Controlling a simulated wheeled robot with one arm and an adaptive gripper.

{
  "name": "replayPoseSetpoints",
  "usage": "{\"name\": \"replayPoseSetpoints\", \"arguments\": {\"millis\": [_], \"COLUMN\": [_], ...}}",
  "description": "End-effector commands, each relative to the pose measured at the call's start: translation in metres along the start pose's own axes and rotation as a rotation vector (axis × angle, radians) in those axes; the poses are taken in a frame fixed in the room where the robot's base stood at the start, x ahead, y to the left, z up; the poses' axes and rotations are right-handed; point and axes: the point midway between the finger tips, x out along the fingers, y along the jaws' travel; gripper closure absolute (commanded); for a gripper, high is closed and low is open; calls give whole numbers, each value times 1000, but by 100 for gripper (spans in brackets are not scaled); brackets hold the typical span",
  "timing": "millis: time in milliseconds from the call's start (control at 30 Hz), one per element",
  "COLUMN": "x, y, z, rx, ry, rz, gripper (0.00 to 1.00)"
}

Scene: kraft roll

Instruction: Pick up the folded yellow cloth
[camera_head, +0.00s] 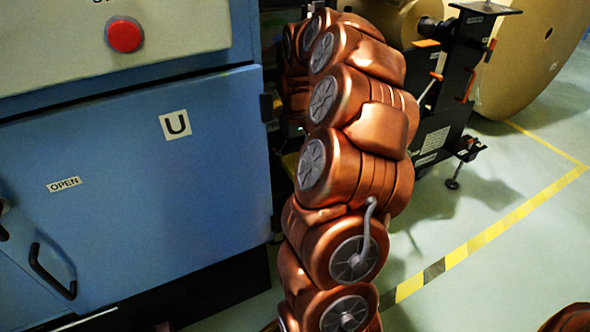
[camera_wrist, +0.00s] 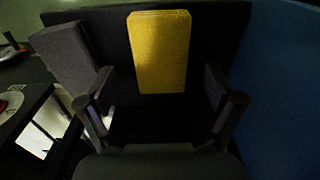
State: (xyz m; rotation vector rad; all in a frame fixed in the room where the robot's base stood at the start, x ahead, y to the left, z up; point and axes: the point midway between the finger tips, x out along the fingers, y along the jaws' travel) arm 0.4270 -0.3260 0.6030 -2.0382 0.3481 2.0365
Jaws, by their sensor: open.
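The folded yellow cloth (camera_wrist: 160,52) shows in the wrist view as an upright-looking yellow rectangle at the top middle, on a black surface (camera_wrist: 215,30). My gripper (camera_wrist: 165,100) is open, with one finger to the left and one to the right of the picture's middle. The cloth lies ahead of the fingers, between their lines, and nothing is held. I cannot tell the exact gap between the fingertips and the cloth. In the head view the cloth and the gripper are not visible; my copper-coloured arm fills the middle.
A dark grey block (camera_wrist: 70,55) stands just left of the cloth. A blue surface (camera_wrist: 290,90) bounds the right side. In the head view a blue cabinet (camera_head: 130,190) with a red button (camera_head: 124,36) is at left, and a large kraft roll (camera_head: 530,60) is at the back right.

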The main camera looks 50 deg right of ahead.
Motion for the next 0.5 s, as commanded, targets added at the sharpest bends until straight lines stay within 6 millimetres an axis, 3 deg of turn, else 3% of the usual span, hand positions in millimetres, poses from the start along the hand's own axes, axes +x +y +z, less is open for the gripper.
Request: {"name": "replayPoseSetpoints", "arguments": {"millis": [33,167,400,500], "x": [12,24,25,25], "y": [-1,-2,-2,-2], "z": [1,1,0,0], "rx": [-2,-2,-3,-3], "ry": [-3,-4,-1,-1], "rz": [-1,-1,0,0], "gripper": [8,8,8,18]}}
